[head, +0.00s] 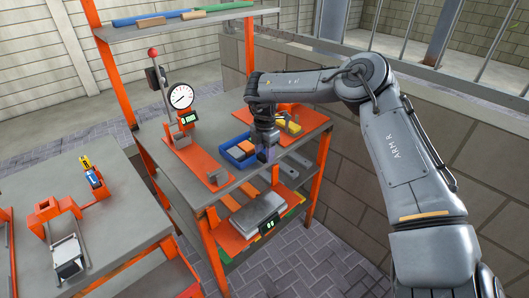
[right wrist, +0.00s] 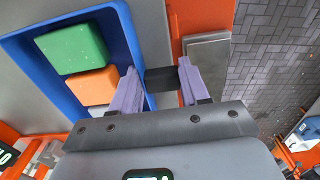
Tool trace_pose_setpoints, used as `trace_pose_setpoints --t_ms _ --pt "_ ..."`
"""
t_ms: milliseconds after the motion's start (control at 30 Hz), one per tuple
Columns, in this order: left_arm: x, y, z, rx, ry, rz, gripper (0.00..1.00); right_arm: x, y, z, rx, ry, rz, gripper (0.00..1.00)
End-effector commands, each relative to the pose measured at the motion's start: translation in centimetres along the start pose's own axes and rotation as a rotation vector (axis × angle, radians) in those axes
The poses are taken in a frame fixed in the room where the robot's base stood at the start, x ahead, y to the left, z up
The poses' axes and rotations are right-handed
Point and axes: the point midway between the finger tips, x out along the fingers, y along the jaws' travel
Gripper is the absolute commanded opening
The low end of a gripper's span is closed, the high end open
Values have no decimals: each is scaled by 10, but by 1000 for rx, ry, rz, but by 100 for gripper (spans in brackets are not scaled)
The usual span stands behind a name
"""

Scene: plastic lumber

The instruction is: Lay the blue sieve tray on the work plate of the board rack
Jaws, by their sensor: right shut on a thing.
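The blue sieve tray (head: 233,157) is on the grey work plate (head: 213,143) of the orange-framed board rack, near its front edge. In the right wrist view the tray (right wrist: 62,109) holds a green block (right wrist: 72,48) and an orange block (right wrist: 92,86). My right gripper (head: 266,154) is at the tray's right side; its pale purple fingers (right wrist: 158,84) are shut on a dark tab (right wrist: 160,78) at the tray's edge. One finger overlaps the tray's wall. I cannot tell whether the tray bears fully on the plate. My left gripper is not in view.
A dial gauge (head: 181,97) stands on an orange base left of the tray. Orange and yellow parts (head: 290,125) lie behind my gripper. A grey scale (head: 257,215) sits on the lower shelf. A second table (head: 110,220) stands at left; a block wall (head: 345,180) is at right.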

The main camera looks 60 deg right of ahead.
Motion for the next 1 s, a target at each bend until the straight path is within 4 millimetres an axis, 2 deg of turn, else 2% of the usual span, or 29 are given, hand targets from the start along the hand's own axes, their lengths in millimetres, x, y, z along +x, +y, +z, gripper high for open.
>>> trace_pose_setpoints --t_ms 67,100,267,533,667,767,1000 --pt "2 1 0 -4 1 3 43 2 0 0 0 0 2 7" --pt "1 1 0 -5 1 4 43 0 1 0 0 0 2 51" --pt "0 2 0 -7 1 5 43 1 0 0 0 0 1 75" --pt "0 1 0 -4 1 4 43 1 0 0 1 0 -2 75" --pt "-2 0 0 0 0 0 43 -5 0 0 1 0 0 75" --pt "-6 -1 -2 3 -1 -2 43 -17 0 0 0 -2 2 75" --pt "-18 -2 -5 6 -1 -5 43 -59 1 0 0 -1 4 75"
